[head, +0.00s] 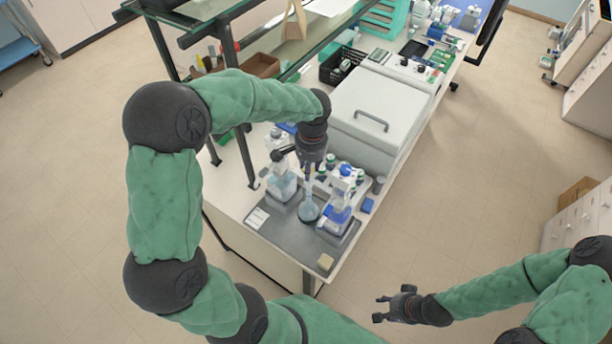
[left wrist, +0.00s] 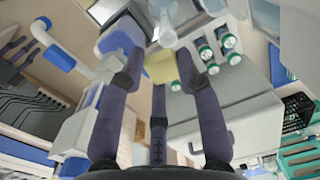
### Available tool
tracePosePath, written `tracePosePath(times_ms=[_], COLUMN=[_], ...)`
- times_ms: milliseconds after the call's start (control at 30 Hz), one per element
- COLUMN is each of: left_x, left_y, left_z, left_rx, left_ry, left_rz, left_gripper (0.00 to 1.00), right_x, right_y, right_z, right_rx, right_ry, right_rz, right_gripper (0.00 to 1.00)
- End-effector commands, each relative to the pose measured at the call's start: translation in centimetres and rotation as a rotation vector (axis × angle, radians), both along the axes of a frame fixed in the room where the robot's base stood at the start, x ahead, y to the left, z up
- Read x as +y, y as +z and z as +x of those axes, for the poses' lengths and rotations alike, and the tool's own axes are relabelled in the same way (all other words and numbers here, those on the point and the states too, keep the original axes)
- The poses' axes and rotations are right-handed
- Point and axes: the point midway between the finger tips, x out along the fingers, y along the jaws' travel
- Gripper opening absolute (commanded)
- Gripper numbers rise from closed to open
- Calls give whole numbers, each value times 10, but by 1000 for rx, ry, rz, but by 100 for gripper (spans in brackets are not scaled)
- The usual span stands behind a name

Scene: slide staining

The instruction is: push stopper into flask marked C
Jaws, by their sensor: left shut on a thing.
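My left gripper (head: 311,170) points down over the dark mat, right above a round clear flask (head: 309,210) with pale blue liquid. In the left wrist view its fingers (left wrist: 160,62) are closed around a pale yellow piece (left wrist: 160,67), which looks like the stopper. In the head view the fingers hide this piece. I cannot tell whether it touches the flask's neck. No letter C is readable on the flask. My right gripper (head: 393,306) is open and empty, over the floor away from the bench.
A blue-labelled bottle (head: 337,215) stands close right of the flask, and a clear wash bottle (head: 282,184) to its left. Several green-capped vials stand behind. A large white lidded box (head: 378,118) is behind right.

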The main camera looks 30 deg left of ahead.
Motion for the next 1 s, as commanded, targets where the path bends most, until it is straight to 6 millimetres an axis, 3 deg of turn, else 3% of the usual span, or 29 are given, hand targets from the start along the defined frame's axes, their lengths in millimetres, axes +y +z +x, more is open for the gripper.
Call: tracePosePath(times_ms=[100, 367, 1000], left_x=[3, 4, 4], left_y=[6, 2, -45], left_z=[7, 11, 10], left_rx=[-1, -1, -2], left_ry=[53, 80, 77], left_rz=[3, 3, 3], left_gripper=[21, 21, 21], right_x=[0, 0, 0], right_y=[10, 8, -24], right_z=[-1, -1, -1], right_rx=[1, 2, 1], right_ry=[0, 1, 0], right_rz=[0, 0, 0], right_gripper=[40, 40, 40])
